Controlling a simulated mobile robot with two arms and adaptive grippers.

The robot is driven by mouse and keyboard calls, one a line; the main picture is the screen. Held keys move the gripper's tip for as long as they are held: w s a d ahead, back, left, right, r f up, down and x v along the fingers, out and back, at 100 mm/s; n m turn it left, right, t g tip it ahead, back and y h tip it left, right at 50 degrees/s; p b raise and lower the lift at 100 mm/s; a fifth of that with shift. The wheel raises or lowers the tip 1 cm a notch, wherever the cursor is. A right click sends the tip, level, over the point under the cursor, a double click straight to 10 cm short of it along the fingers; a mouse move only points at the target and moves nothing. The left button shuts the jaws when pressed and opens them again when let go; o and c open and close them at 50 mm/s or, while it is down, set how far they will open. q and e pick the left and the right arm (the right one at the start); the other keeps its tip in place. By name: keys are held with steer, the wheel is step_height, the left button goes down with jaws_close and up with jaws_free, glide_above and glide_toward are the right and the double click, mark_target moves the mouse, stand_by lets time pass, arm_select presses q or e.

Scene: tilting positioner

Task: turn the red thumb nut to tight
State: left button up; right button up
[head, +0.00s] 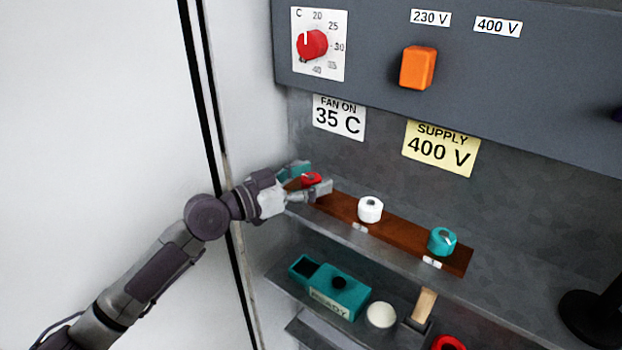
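The red thumb nut (311,179) is at the left end of a brown strip (400,231) on the upper shelf. My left gripper (308,182) reaches in from the left and has its fingers around the nut, which is partly hidden. I cannot tell whether the fingers touch it. A white nut (370,209) stands at the middle of the strip and a teal nut (441,241) at its right end, with small labels in front. The red nut's own label and marks are hidden. My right gripper is not in view.
Above is a grey panel with a red dial (312,45) and an orange switch (417,67). The lower shelf holds a teal box (338,291), a white round piece (381,315), a wooden-handled tool (424,303) and a red ring (448,343). A black thing (592,318) stands at right.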

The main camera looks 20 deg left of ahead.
arm_select(q)
steer(key=shift+s+a+f, duration=0.15)
steer(key=shift+s+a, duration=0.15)
steer(key=shift+s, duration=0.05)
steer(key=v, duration=1.1)
